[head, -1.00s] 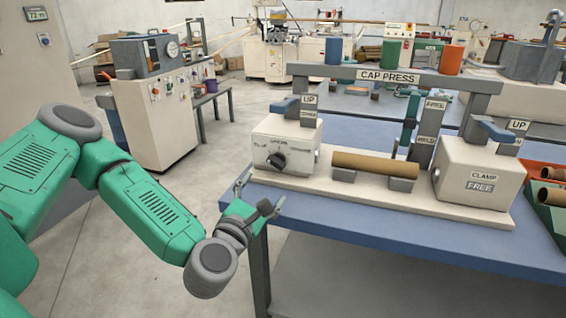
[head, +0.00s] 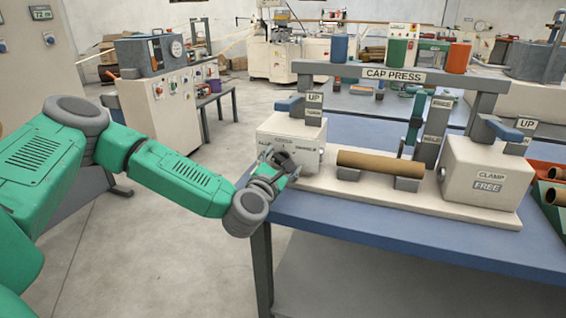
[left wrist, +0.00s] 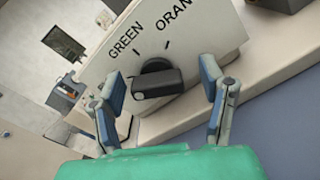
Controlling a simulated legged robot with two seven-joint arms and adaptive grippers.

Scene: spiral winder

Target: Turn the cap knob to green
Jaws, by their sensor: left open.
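The cap knob (left wrist: 157,80) is a black knob on the front of the cream box (head: 299,133) at the left end of the cap press. In the left wrist view its bar lies between my fingers, with the words GREEN and ORAN... and small tick marks above it. My left gripper (head: 277,160) is open in front of the knob, with one finger (left wrist: 110,105) on each side and a gap to the bar. It also shows in the left wrist view (left wrist: 164,102). In the head view the gripper partly hides the knob. My right gripper is not in view.
A cardboard tube (head: 380,161) rests on grey supports beside the box. The clamp box (head: 486,170) reads FREE. Blue, green and orange cylinders (head: 398,52) stand on the top beam. The blue table's edge (head: 400,233) runs below the gripper; floor to its left is clear.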

